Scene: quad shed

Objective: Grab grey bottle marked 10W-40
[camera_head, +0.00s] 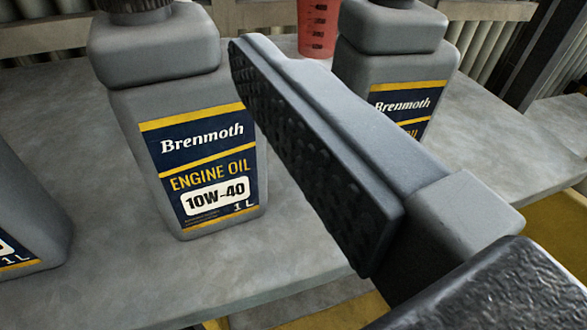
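The grey bottle marked 10W-40 (182,155) stands upright on the grey shelf top, left of centre. Its navy and yellow label reads Brenmoth Engine Oil, 1 L, and faces me. Its dark cap is cut by the top edge. One finger of my gripper (315,155) reaches in from the lower right, its dark ribbed pad facing left towards this bottle. The finger overlaps the bottle's right edge in the picture; I cannot tell whether they touch. The other finger is out of view. Nothing lies against the visible pad, so the gripper looks open and empty.
A second grey Brenmoth bottle (395,72) stands behind the finger at right, its grade hidden. Another grey bottle (28,220) is cut by the left edge. A red container (318,28) stands at the back. The shelf top (250,290) is bare in front of the 10W-40 bottle.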

